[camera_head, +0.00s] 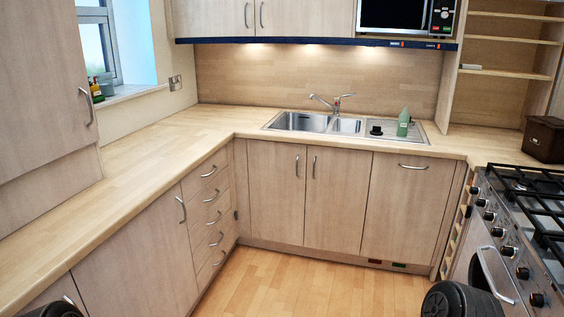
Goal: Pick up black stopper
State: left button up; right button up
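The black stopper (376,130) is a small dark piece. It sits on the steel drainboard of the sink, just left of a green bottle (403,122). The sink (300,121) has a larger and a smaller basin and a chrome tap behind them. Dark rounded parts of my own arms show at the bottom right and bottom left edges. Neither gripper is in the picture, and both arms are far from the stopper.
A wooden worktop (150,152) runs along the left and back and is mostly clear. A range cooker (520,220) with black grates stands at the right. A dark brown box (543,139) sits at the far right. The wooden floor (320,284) in the middle is free.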

aim_at(376, 132)
jog(key=i+z, duration=0.2)
jog(key=i, duration=0.35)
jog(key=i+j+z, duration=0.15)
jog(key=i, duration=0.35)
jog(key=i+j+z, duration=0.2)
jog(key=i, duration=0.3)
jog(key=i+j+z, duration=0.2)
jog(key=z, duration=0.15)
jog(key=i+j+z, duration=0.25)
jog(key=z, duration=0.15)
jog(key=i+j+z, duration=0.5)
jog(key=j+z, duration=0.25)
jog(key=i+j+z, duration=0.1)
jog(key=j+z, duration=0.65)
jog(key=j, duration=0.15)
jog(key=j+z, duration=0.35)
jog(key=j, duration=0.7)
